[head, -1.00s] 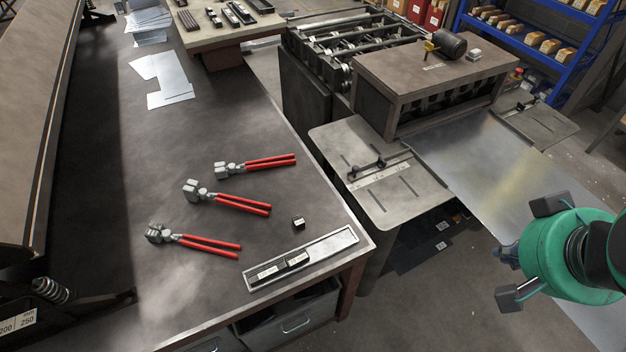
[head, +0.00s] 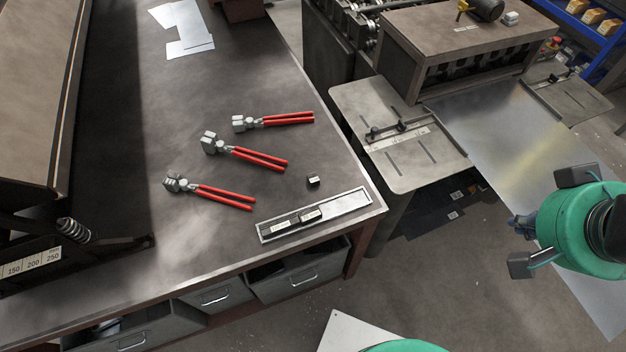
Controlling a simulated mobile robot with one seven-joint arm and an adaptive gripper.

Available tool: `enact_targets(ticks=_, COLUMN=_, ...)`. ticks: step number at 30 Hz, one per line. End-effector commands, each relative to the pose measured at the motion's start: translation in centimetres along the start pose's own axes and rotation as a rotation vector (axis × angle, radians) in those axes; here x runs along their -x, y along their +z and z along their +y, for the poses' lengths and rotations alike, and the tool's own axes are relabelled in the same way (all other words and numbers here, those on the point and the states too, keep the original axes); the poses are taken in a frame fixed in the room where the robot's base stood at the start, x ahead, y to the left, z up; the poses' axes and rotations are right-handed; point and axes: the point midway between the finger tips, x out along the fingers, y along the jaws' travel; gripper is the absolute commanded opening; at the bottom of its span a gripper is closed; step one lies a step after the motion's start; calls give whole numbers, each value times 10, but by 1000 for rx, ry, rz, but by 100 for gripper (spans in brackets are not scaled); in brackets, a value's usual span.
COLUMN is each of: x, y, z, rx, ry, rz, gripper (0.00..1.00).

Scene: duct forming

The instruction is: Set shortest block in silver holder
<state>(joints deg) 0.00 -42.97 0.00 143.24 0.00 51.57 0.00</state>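The silver holder (head: 352,205) is a long shallow metal tray near the front right corner of the workbench. Two dark blocks with pale labels lie end to end in it: a longer one (head: 277,227) at the left and another (head: 309,215) to its right. The right part of the holder is empty. A small, short dark block (head: 313,182) with a pale label stands on the bench just behind the holder, apart from it. My gripper (head: 546,220) is at the right, off the bench, with its two dark fingers wide apart and nothing between them.
Several red-handled pliers (head: 245,157) lie left of the small block. The bench (head: 110,270) has drawers below its front edge. A machine (head: 470,50) with a side plate (head: 395,135) and sheet metal (head: 510,150) stands to the right. A gap separates it from the bench.

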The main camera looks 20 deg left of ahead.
Motion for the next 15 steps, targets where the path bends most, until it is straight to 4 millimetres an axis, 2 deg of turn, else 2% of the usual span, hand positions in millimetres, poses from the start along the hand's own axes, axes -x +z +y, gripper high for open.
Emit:
enact_targets(ticks=8, x=0, y=0, z=0, rx=0, ry=0, rz=0, gripper=0)
enact_targets(ticks=11, x=0, y=0, z=0, rx=0, ry=0, rz=0, gripper=16)
enact_targets(ticks=15, x=-1, y=-4, z=-2, rx=-7, ry=-4, rz=-5, gripper=44)
